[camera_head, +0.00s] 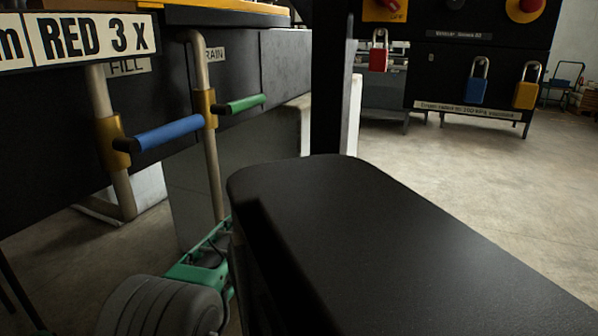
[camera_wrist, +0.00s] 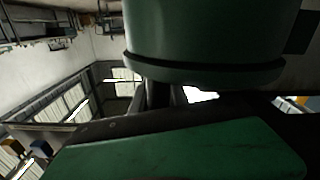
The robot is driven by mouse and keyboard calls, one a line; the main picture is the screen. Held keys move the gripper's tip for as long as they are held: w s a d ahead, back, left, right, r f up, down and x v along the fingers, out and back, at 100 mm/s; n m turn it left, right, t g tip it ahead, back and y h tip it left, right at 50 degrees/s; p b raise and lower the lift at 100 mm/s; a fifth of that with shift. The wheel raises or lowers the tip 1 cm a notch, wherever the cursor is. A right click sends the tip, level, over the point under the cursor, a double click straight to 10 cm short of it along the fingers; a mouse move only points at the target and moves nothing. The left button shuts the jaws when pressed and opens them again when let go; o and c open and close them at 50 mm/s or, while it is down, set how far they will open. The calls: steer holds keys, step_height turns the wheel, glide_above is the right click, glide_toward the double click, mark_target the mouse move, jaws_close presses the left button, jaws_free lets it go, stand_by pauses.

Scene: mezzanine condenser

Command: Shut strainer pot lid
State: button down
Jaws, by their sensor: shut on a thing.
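A dark green round body with a black band near its lower edge, seemingly the strainer pot (camera_wrist: 205,45), fills the top of the wrist view, very close. Below it is a green slab with a dark edge, which I cannot surely tell as lid or gripper body. My gripper (camera_wrist: 165,95) shows as dark parts between the two, in shadow. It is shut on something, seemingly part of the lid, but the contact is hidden. In the head view I cannot make out the pot or lid.
In the head view, a blue-handled valve lever (camera_head: 168,133) and a green-handled one (camera_head: 243,104) stick out from pipes at left. A lockout panel with red, blue and yellow padlocks (camera_head: 477,82) stands at the back right. Open concrete floor (camera_head: 500,170) lies at right.

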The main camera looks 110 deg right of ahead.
steer(key=shift+s+a+r, duration=0.3)
steer(key=shift+s+r, duration=0.05)
steer(key=shift+s, duration=0.05)
steer(key=c, duration=1.4)
jaws_free()
steer(key=shift+o, duration=0.2)
steer(key=shift+w+d+f, duration=0.1)
steer(key=shift+w, duration=0.15)
steer(key=p+v, duration=0.1)
steer(key=v, duration=0.5)
steer(key=shift+w+p, duration=0.25)
steer(key=shift+p, duration=0.15)
steer(key=shift+w+a, duration=0.35)
steer(key=shift+a, duration=0.2)
